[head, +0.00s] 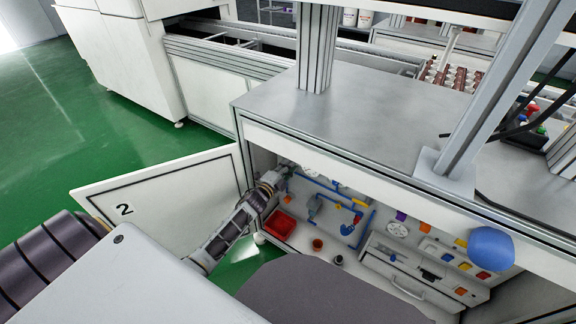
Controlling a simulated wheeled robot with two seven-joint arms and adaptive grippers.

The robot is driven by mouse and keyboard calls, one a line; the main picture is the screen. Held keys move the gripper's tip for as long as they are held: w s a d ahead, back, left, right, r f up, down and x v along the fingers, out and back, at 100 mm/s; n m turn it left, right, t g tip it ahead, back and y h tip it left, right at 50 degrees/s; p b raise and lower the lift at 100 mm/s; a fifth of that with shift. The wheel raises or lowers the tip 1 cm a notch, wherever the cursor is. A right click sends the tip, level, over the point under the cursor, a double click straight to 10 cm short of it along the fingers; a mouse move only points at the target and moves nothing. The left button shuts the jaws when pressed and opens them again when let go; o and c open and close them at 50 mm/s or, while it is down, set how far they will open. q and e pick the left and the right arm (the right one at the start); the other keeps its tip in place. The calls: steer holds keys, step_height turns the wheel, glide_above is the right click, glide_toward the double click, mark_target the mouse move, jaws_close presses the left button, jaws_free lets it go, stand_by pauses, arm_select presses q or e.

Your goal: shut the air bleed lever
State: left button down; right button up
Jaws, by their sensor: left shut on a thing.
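My left gripper (282,174) is inside the open cabinet, at the upper left of its back panel (297,207). It is shut on a small part there, beside the blue pipes (318,184). The fingers and wrist hide most of that part, and it is too small to tell whether it is the air bleed lever or how it is turned. My right gripper is not in view.
The cabinet door (165,200), marked 2, stands open at the left, close to my left arm. A white drawer unit (400,283) stands at right. The grey worktop (375,120) overhangs the opening.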

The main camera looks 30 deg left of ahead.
arm_select(q)
steer(key=shift+d+f+m+b, duration=0.1)
steer(key=shift+f+m+b, duration=0.35)
steer(key=shift+m, duration=0.75)
steer(key=shift+f+m, duration=0.15)
steer(key=shift+m, duration=0.15)
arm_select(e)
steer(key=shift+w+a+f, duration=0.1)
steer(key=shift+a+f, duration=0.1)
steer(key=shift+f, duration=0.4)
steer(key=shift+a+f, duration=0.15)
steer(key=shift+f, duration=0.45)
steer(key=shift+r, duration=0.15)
arm_select(q)
steer(key=c, duration=1.5)
jaws_free()
steer(key=shift+o, duration=0.2)
steer(key=shift+s, duration=0.1)
steer(key=s+a, duration=0.1)
steer(key=s, duration=1)
steer(key=shift+s, duration=0.35)
steer(key=shift+n, duration=0.4)
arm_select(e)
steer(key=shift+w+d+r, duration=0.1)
